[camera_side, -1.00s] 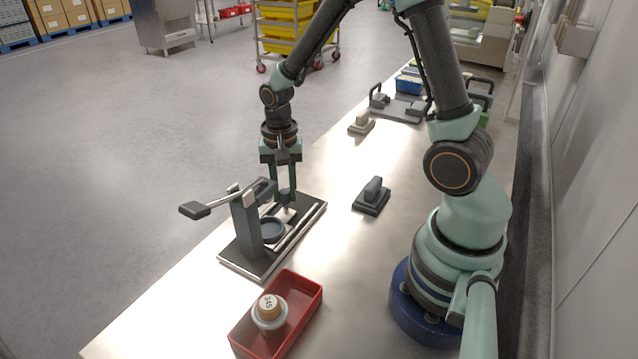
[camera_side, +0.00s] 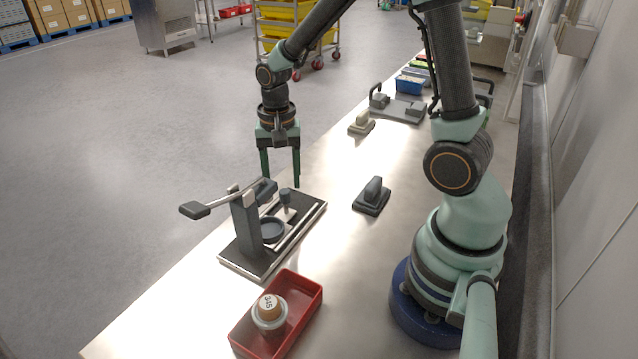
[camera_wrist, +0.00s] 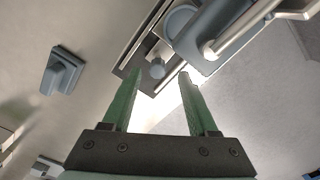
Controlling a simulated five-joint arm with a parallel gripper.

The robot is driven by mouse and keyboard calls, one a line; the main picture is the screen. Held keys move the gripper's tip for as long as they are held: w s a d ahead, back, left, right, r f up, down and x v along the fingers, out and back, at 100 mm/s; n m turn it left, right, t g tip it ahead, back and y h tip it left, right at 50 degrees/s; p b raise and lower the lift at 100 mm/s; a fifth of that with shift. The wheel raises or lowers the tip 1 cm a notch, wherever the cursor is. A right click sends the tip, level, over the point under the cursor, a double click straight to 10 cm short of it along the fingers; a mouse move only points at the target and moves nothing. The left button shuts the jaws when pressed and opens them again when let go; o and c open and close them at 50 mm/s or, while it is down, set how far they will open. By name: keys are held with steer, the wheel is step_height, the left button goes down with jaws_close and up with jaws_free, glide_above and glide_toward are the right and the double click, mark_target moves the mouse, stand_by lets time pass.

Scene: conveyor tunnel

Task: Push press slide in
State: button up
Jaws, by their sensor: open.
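The press (camera_side: 246,228) stands on a dark base plate with light rails near the table's left edge. Its lever arm, with a dark grip (camera_side: 195,210), sticks out to the left. The slide (camera_side: 287,213) lies on the rails and carries an upright dark knob (camera_side: 285,197); a round dark cup (camera_side: 271,231) sits beside the press column. My gripper (camera_side: 281,181) is open and empty, its green fingers above and behind the knob. In the wrist view the knob (camera_wrist: 157,68) shows between and beyond the fingertips (camera_wrist: 159,79), apart from them.
A red tray (camera_side: 303,292) at the front holds a round container with a brown lid marked 345 (camera_side: 268,306). A dark handled block (camera_side: 372,197) stands right of the press, a beige one (camera_side: 362,123) farther back. Table between is clear.

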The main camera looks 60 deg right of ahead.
step_height(320, 180, up, 8)
steer(key=shift+r, duration=0.25)
steer(key=s+a+r+n+t, duration=0.4)
steer(key=s+r+n+t, duration=0.1)
steer(key=n, duration=0.5)
steer(key=shift+s+r+n, duration=0.4)
steer(key=shift+s+r, duration=0.5)
steer(key=shift+s, duration=0.05)
